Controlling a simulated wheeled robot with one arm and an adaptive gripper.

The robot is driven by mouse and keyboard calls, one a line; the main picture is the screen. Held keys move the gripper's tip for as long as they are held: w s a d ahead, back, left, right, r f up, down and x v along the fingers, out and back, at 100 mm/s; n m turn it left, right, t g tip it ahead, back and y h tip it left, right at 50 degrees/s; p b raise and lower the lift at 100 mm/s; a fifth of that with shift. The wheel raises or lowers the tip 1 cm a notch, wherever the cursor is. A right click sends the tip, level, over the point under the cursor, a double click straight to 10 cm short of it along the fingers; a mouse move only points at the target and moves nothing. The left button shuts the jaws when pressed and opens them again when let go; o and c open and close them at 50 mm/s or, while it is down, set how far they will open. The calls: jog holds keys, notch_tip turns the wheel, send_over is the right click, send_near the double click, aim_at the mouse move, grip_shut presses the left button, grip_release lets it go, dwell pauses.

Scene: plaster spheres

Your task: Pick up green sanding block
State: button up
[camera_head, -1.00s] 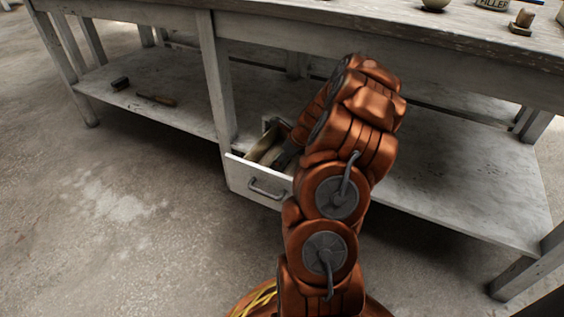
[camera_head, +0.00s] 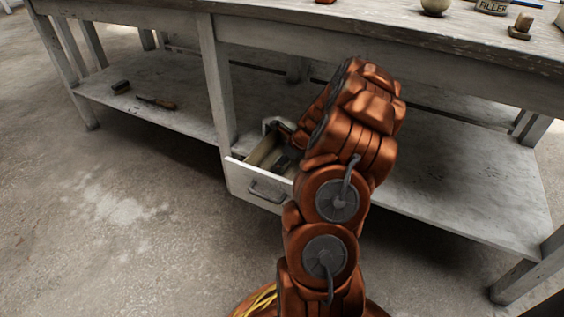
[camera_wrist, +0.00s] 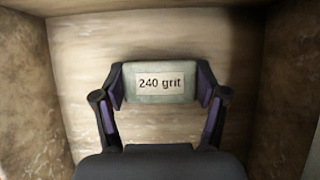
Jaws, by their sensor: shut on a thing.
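The green sanding block (camera_wrist: 160,97) shows in the wrist view as a pale grey-green block with a "240 grit" label. My gripper (camera_wrist: 160,84) is shut on it, one finger pressed against each end. Block and fingers are over the wooden floor of the open drawer (camera_wrist: 185,40); I cannot tell whether the block touches the floor. In the head view my arm reaches down into the white drawer (camera_head: 250,186) under the workbench, and the arm and the drawer's front hide the block.
The drawer walls stand close on the left (camera_wrist: 25,85) and right (camera_wrist: 292,70). The workbench top (camera_head: 380,28) carries a pale sphere (camera_head: 435,6), a filler tin (camera_head: 492,6) and a small stamp-like tool (camera_head: 520,27). A brush (camera_head: 120,87) and a wooden-handled tool (camera_head: 156,102) lie on the lower shelf.

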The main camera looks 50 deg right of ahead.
jog(key=shift+r+p, duration=0.5)
jog(key=shift+r, duration=0.1)
jog(key=shift+a+r, duration=0.15)
jog(key=shift+s+a+p, duration=0.3)
jog(key=shift+a+p, duration=0.4)
jog(key=shift+a, duration=0.1)
jog(key=shift+s+a+p, duration=0.25)
jog(key=shift+a+p, duration=0.25)
jog(key=shift+a, duration=0.4)
notch_tip(320, 180, up, 14)
jog(key=p, duration=0.5)
jog(key=shift+f, duration=0.25)
